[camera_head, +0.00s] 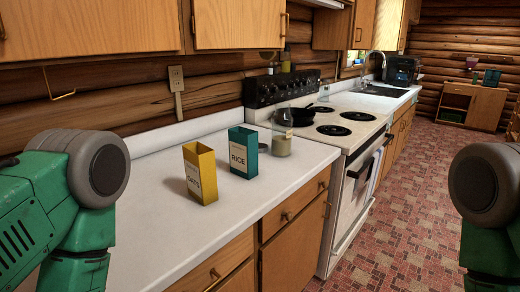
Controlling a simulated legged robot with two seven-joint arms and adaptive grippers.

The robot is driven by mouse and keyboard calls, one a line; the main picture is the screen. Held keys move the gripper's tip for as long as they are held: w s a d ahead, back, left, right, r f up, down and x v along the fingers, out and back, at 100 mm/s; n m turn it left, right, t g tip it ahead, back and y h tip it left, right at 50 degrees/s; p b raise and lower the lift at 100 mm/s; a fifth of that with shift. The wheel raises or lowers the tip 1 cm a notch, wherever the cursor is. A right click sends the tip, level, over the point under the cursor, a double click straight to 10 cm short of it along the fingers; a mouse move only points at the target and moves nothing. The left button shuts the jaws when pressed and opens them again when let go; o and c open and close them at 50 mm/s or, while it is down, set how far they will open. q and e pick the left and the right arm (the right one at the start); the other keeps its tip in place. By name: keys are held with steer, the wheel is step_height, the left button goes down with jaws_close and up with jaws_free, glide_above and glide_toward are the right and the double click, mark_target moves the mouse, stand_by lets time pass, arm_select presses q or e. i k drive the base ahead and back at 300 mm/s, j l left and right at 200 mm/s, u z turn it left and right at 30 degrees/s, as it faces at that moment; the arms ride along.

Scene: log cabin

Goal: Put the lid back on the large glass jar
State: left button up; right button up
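A large glass jar (281,136) stands upright on the white counter near the stove, with pale contents low inside it. I cannot clearly make out the jar's mouth against the stove. Green and grey links of my arms show at the left and right edges. Neither gripper is in view.
A teal RICE box (243,152) and a yellow open-topped box (200,174) stand left of the jar, near it. The stove (340,125) with a black pan (301,116) adjoins the counter (150,235) on the right. The counter's front left is clear.

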mark_target(282, 119)
steer(key=i+l+u, duration=0.1)
steer(key=i+l, duration=0.15)
steer(key=i+l+u, duration=0.1)
steer(key=i+l, duration=0.15)
steer(key=i+l+u, duration=0.1)
steer(key=l, duration=0.35)
steer(key=i+l, duration=0.35)
steer(key=i+l+u, duration=0.25)
steer(key=i+l, duration=0.15)
steer(key=l, duration=0.3)
steer(key=i+l+u, duration=0.1)
steer(key=l, duration=0.3)
steer(key=i+l+u, duration=0.1)
steer(key=i+l, duration=0.15)
steer(key=l, duration=0.15)
